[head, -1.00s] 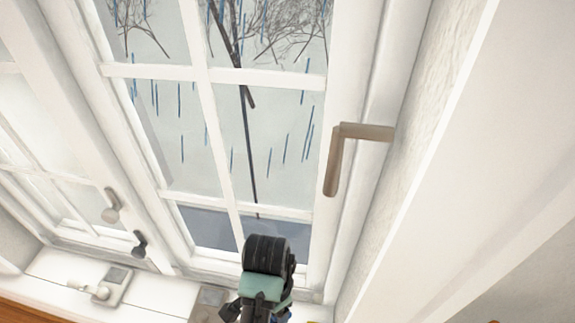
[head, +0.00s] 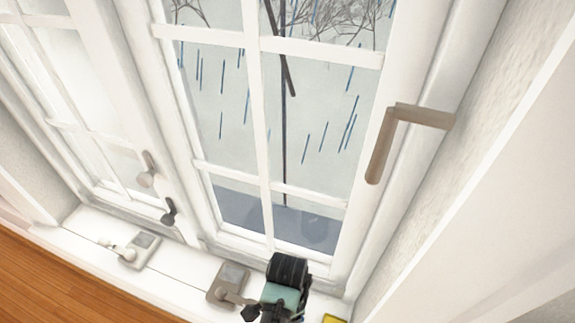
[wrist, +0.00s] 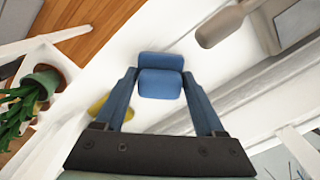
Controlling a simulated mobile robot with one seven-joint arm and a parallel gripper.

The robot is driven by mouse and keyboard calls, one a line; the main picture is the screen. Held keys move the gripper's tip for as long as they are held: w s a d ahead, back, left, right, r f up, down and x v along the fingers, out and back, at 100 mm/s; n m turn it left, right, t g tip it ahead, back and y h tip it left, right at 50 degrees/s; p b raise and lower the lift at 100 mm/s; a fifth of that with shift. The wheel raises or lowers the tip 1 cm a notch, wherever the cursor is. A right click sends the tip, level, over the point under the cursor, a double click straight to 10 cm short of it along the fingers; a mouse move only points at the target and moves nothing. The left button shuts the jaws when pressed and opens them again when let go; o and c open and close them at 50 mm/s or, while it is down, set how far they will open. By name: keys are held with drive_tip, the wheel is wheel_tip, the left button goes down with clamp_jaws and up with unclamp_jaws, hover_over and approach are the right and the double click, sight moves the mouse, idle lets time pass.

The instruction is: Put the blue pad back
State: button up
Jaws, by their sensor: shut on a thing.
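The blue pad (wrist: 160,83) is a small rounded block in two parts, in the middle of the wrist view. My gripper (wrist: 160,75) is shut on it, with one dark blue finger on each side. The pad is over a white surface; whether it touches that surface I cannot tell. In the head view the end of my arm shows at the bottom, in front of the window sill (head: 190,258). The pad cannot be made out there, and the fingers are mostly hidden.
Handles on grey plates (head: 230,282) (head: 143,250) lie along the sill. A yellow thing (head: 335,319) is at the right, also in the wrist view (wrist: 98,106). A window handle (head: 385,145) juts out above. A potted plant (wrist: 42,82) is left in the wrist view.

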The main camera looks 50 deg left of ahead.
drive_tip(key=shift+f, duration=0.15)
drive_tip(key=o, duration=1.2)
drive_tip(key=shift+c, duration=0.2)
wheel_tip(320, 180, up, 12)
drive_tip(key=p, duration=0.3)
drive_tip(key=shift+r, duration=0.25)
